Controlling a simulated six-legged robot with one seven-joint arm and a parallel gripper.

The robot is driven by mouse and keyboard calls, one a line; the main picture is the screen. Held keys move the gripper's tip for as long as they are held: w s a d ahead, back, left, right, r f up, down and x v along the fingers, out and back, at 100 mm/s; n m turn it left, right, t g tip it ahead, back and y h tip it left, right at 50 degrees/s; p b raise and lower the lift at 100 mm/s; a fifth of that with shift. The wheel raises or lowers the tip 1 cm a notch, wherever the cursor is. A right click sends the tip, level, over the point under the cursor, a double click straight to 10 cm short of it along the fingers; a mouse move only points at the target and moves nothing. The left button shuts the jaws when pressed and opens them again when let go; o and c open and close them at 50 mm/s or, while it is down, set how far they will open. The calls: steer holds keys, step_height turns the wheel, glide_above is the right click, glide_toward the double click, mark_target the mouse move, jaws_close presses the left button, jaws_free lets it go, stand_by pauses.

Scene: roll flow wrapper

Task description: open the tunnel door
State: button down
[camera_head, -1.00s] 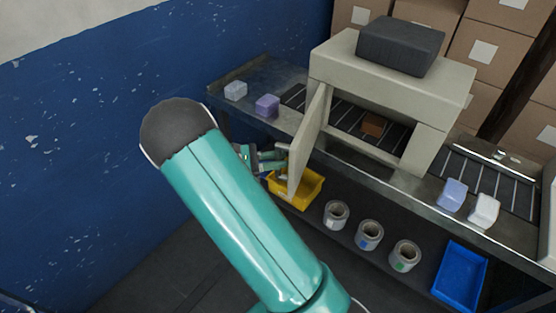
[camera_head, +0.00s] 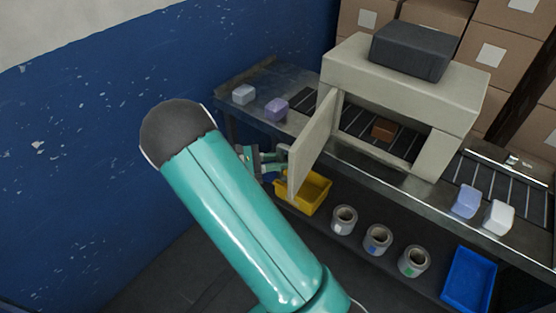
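The tunnel (camera_head: 400,72) is a beige box-shaped housing over the conveyor. Its door (camera_head: 313,146) is a beige panel hinged at the left side of the opening, and it stands swung out toward me. A brown block (camera_head: 383,129) shows on the rollers inside the tunnel. My gripper (camera_head: 279,163) is at the left of the door, close to its outer free edge. My own teal arm and the door hide part of it, so I cannot tell whether the fingers touch the door or whether they are open or shut.
A yellow bin (camera_head: 310,196) sits on the lower shelf beneath the door, beside several rolls (camera_head: 377,240) and a blue tray (camera_head: 468,281). Wrapped blocks (camera_head: 276,109) lie on the conveyor at both sides. A blue wall (camera_head: 100,130) stands at left.

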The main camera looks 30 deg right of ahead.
steer(key=shift+w+d, duration=0.15)
steer(key=shift+d, duration=0.05)
steer(key=shift+r, duration=0.1)
steer(key=c, duration=1.4)
jaws_free()
steer(key=shift+d, duration=0.1)
steer(key=shift+o, duration=0.2)
steer(key=v, duration=1.4)
steer(key=s+a+r+m+t+y, duration=0.2)
steer(key=s+r+m+t+y, duration=0.4)
steer(key=s, duration=0.5)
steer(key=s+a+r+m+t+y, duration=0.3)
steer(key=s+r+m+t+y, duration=0.4)
steer(key=s+r+y, duration=0.3)
steer(key=v, duration=0.3)
